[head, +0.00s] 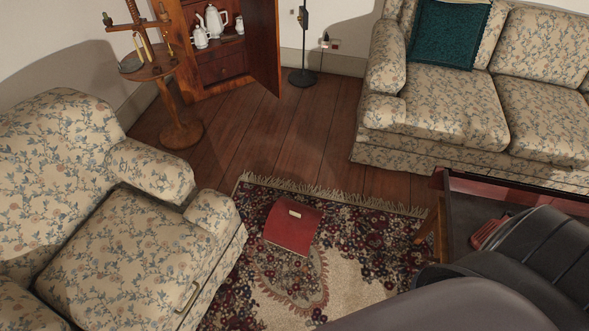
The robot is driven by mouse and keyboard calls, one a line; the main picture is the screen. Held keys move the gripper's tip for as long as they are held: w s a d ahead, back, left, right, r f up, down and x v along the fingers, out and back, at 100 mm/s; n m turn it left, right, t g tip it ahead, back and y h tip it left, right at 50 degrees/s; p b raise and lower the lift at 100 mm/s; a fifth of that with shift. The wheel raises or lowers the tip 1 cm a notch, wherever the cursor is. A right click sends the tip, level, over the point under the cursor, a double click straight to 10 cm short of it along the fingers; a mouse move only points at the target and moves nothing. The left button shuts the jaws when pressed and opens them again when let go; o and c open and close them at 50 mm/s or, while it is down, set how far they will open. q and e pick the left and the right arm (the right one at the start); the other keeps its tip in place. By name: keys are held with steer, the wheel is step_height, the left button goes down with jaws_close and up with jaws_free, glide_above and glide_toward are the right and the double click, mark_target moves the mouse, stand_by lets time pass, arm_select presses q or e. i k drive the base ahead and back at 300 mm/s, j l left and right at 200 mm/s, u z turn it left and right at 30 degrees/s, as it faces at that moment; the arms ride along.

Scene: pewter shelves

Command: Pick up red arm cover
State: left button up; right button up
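A flat red piece (293,226) with a small pale tag or label near its top edge lies on the patterned rug, near the armchair. It looks like the red arm cover, but I cannot be sure. A second, smaller red item (490,232) shows at the right, on or beside the dark table, partly hidden by dark shapes in front. Neither of my grippers can be made out in the head view.
A floral armchair (130,245) stands at the left, a floral sofa (440,105) at the upper right. A round wooden stand (182,132) and an open cabinet (222,68) are at the back. A dark table (462,200) is at the right. Wooden floor (300,135) between them is clear.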

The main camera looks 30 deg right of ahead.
mark_target(292, 226)
steer(key=z, duration=0.85)
